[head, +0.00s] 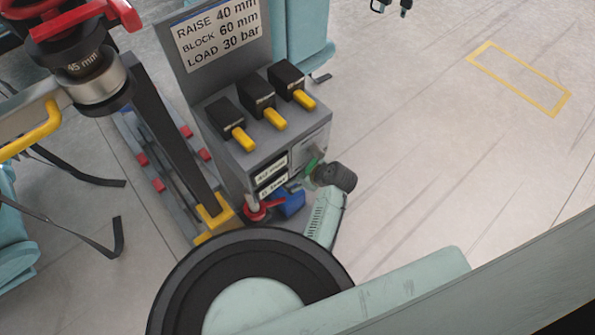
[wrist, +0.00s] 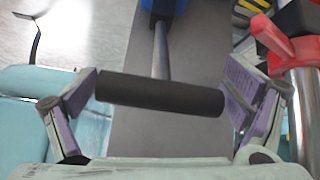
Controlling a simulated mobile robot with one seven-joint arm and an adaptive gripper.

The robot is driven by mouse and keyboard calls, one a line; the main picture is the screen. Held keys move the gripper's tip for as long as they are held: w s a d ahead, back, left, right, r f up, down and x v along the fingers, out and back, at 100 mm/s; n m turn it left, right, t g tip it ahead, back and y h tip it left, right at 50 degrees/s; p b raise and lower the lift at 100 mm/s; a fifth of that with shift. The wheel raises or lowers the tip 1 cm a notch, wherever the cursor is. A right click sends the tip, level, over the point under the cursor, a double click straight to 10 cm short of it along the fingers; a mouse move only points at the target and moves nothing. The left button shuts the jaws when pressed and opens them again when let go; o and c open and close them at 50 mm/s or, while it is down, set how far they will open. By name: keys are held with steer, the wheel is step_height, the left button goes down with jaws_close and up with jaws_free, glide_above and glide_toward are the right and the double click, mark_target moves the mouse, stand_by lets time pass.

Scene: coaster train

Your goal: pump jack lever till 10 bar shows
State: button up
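The jack lever ends in a black cross-bar handle (wrist: 160,93) on a metal rod (wrist: 161,50), seen in the wrist view. My gripper (wrist: 162,82) is open, with one purple-padded finger beside each end of the handle. I cannot tell whether the pads touch it. The rod runs to a blue pump part (wrist: 163,6); a blue part (head: 290,203) also shows low beside the grey console (head: 250,158) in the head view. Two small displays (head: 272,179) on the console are too small to read surely. My arm hides much of the lever in the head view.
A sign (head: 217,33) reads RAISE 40 mm, BLOCK 60 mm, LOAD 30 bar. Black blocks with yellow levers (head: 274,119) top the console. A red handwheel (head: 262,211) sits by its foot. A 45 mm cylinder (head: 90,80) stands left.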

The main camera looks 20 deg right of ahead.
steer(key=shift+o, duration=0.5)
steer(key=shift+d, duration=0.1)
steer(key=shift+s+r, duration=0.15)
steer(key=shift+r, duration=0.1)
steer(key=s+d, duration=0.4)
steer(key=s, duration=0.7)
steer(key=shift+s+d+r, duration=0.25)
steer(key=shift+s+d, duration=0.05)
steer(key=shift+c, duration=0.2)
